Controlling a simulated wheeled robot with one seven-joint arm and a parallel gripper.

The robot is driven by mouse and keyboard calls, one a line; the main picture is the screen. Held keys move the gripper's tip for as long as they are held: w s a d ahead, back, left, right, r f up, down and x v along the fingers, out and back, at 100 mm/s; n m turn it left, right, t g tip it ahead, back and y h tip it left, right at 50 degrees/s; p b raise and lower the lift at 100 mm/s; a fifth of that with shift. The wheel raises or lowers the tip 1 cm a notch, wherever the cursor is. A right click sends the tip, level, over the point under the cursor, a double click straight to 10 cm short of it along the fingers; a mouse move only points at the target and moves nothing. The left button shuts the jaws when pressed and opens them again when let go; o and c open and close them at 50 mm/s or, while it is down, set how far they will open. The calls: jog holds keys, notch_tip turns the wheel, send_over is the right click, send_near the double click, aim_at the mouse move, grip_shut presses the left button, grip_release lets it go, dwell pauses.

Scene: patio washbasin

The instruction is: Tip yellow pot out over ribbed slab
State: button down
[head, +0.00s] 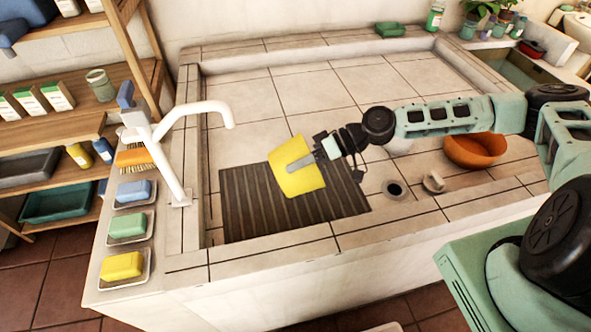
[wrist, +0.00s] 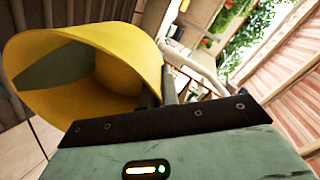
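The yellow pot (head: 291,182) is held in the air above the dark ribbed slab (head: 240,205) in the basin. It is tilted in the head view. My gripper (head: 303,164) is shut on the pot, with one grey finger across its side. In the wrist view the yellow pot (wrist: 135,50) shows its open mouth toward the left, with a grey-green patch inside that I cannot identify. The fingers are mostly hidden behind the pot and the gripper body there. No contents are seen falling onto the slab.
A white tap (head: 175,150) stands left of the slab. An orange bowl (head: 474,150), a small cup (head: 433,182) and a dark ring-shaped piece (head: 395,189) are to the right. Soap dishes with a yellow bar (head: 122,266) line the left ledge. The tiled basin behind is clear.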

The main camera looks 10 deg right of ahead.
jog(key=shift+w+d+f+y+b, duration=0.15)
jog(key=shift+d+y+b, duration=0.65)
jog(key=shift+b, duration=1.3)
jog(key=shift+d+f+y+b, duration=0.2)
jog(key=shift+d+y+b, duration=0.6)
jog(key=shift+b, duration=1.25)
jog(key=d+y+b, duration=0.2)
jog(key=b, duration=0.2)
jog(key=shift+w+d+b, duration=0.1)
jog(key=shift+d+b, duration=0.15)
jog(key=shift+b, duration=0.1)
jog(key=shift+d+r+m+y+b, duration=0.1)
jog(key=shift+d+m+y+b, duration=0.3)
jog(key=shift+b, duration=0.3)
jog(key=shift+d+r, duration=0.1)
jog(key=shift+d, duration=0.05)
jog(key=shift+r, duration=0.1)
notch_tip(320, 180, up, 3)
jog(key=h+p, duration=0.6)
jog(key=p, duration=0.5)
jog(key=shift+n+h, duration=0.4)
